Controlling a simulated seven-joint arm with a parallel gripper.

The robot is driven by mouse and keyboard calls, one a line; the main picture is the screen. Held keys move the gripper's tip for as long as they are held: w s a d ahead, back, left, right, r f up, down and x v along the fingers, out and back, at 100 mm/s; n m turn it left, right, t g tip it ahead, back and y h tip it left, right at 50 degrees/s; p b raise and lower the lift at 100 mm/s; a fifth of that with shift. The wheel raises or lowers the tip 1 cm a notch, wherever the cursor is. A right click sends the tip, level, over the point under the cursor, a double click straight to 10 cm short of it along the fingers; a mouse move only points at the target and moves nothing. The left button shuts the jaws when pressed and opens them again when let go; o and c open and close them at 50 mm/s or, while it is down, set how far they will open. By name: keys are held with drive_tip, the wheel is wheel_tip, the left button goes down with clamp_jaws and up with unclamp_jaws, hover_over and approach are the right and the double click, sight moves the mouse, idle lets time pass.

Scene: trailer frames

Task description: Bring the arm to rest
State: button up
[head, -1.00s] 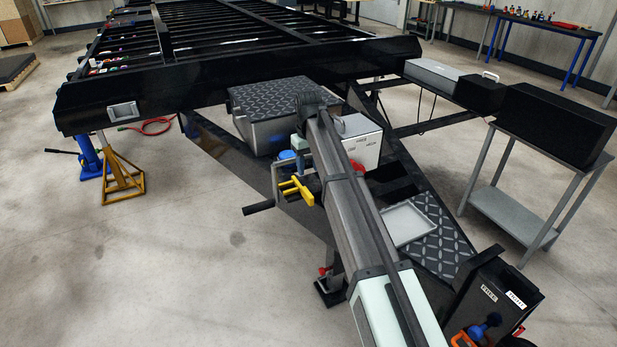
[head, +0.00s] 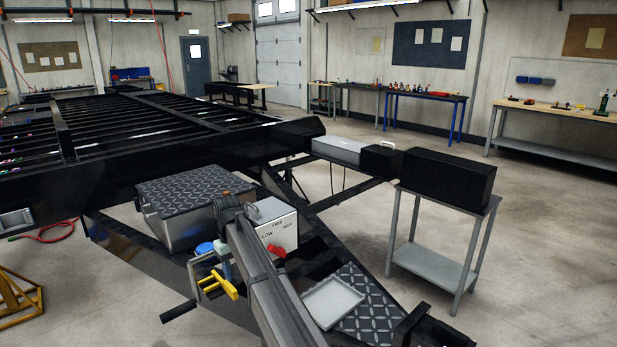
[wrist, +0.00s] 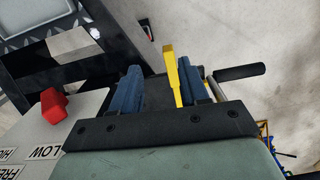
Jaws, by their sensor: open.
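My gripper (wrist: 157,72) is open in the wrist view, its two blue fingers apart. A yellow bar (wrist: 174,75) shows close by the right finger; I cannot tell whether they touch. In the head view the yellow handle (head: 219,284) is beside my arm, at the near side of the trailer's front frame. My arm (head: 262,285) reaches up from the bottom edge over the frame, and my fingers are not clear there. A grey control box (head: 275,226) with a red knob (head: 277,252) stands just right of my arm; the knob also shows in the wrist view (wrist: 54,105).
A tread-plate box (head: 190,190) sits behind my arm. A grey tray (head: 333,301) lies to its right on the frame. A black case (head: 447,180) stands on a metal stand (head: 440,270) at right. A black bar handle (head: 178,310) sticks out left. Open floor lies far right.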

drive_tip(key=s+d+f+m+g+h, duration=0.1)
drive_tip(key=s+d+f, duration=0.4)
drive_tip(key=d+f, duration=0.3)
drive_tip(key=s+d+f+m+g, duration=0.2)
drive_tip(key=s+d+f, duration=0.3)
drive_tip(key=f, duration=0.5)
drive_tip(key=s+d+f+m+g+h, duration=0.1)
drive_tip(key=s+d+f, duration=0.4)
drive_tip(key=d+f, duration=0.3)
drive_tip(key=s+d+f+m, duration=0.1)
drive_tip(key=s+d+f, duration=0.6)
drive_tip(key=s, duration=0.5)
drive_tip(key=s+d+f+m+g+y, duration=0.1)
drive_tip(key=s+d+f+m, duration=0.1)
drive_tip(key=s+d+f, duration=0.5)
drive_tip(key=s+d+f+m+g+y, duration=0.1)
drive_tip(key=s+d+f, duration=0.6)
drive_tip(key=s, duration=0.9)
wheel_tip(320, 180, down, 2)
drive_tip(key=shift+s+d+f, duration=0.15)
drive_tip(key=shift+s+d, duration=0.1)
drive_tip(key=shift+s, duration=0.05)
